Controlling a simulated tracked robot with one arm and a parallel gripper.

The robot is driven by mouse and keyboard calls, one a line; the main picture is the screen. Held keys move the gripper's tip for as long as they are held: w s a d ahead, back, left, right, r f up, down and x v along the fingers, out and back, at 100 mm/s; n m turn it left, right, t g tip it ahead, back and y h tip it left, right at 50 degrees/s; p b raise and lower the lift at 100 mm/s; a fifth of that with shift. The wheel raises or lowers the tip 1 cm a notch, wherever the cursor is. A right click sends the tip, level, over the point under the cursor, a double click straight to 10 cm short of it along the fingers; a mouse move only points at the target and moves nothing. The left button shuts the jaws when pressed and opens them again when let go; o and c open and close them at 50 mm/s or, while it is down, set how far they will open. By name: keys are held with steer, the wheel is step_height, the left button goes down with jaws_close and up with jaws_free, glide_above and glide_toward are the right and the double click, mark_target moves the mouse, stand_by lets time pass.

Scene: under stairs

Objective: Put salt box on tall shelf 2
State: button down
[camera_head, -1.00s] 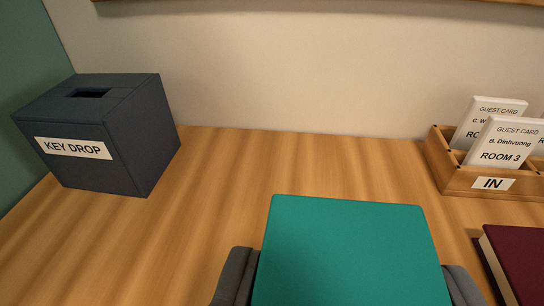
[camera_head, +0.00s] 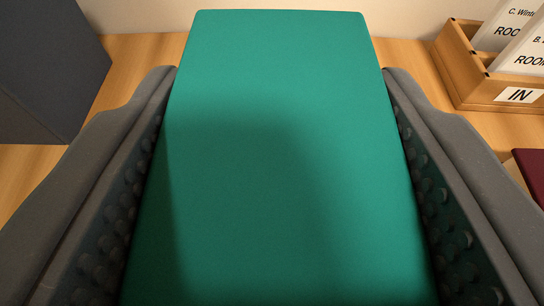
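A plain teal box (camera_head: 280,100), which I take to be the salt box, fills the middle of the view. No label shows on the face toward me. My gripper (camera_head: 280,72) has one dark grey finger along each side of it, with studded inner pads. The fingertips meet the box's left and right edges, and its far end reaches past them. My gripper looks shut on it. The box hides its own underside and the surface beneath. Tall shelf 2 cannot be told apart by any label here.
A wooden surface (camera_head: 405,62) lies behind, against a pale wall. A dark box (camera_head: 45,70) stands at left. A wooden card tray (camera_head: 462,65) marked IN holds guest cards (camera_head: 512,32) at upper right. A maroon book (camera_head: 533,172) shows at the right edge.

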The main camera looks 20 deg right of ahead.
steer(key=shift+f, duration=0.55)
steer(key=c, duration=0.6)
jaws_free()
steer(key=shift+r, duration=0.1)
steer(key=shift+v, duration=6.05)
